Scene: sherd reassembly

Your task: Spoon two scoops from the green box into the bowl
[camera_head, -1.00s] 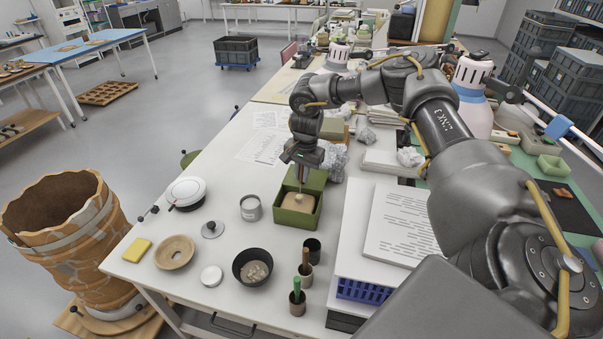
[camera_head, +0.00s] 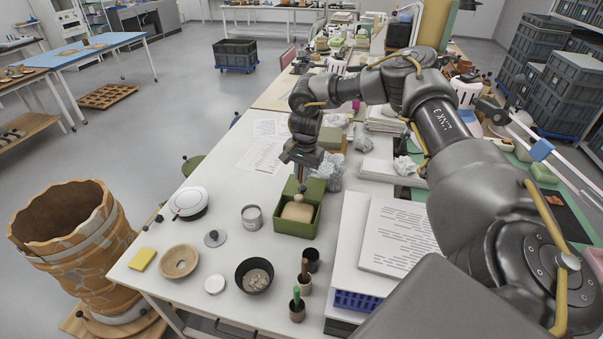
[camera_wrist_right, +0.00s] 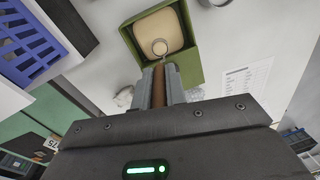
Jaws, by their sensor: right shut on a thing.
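The green box (camera_head: 279,223) stands open on the white table and holds a block of tan material. My right gripper (camera_head: 300,160) is above the back of the box, shut on a spoon (camera_wrist_right: 160,86) by its brown handle. The spoon points down, and its round metal end lies over the tan material in the right wrist view. I cannot tell whether it touches the material or carries any. The dark bowl (camera_head: 240,284) stands in front of the box, slightly left, with pale lumpy contents. My left gripper is not in view.
A grey can (camera_head: 252,217) stands left of the box. A wooden dish (camera_head: 165,262), a yellow sponge (camera_head: 142,259) and a white disc (camera_head: 214,285) lie to the left. Stacked papers (camera_head: 398,240) are right of the box.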

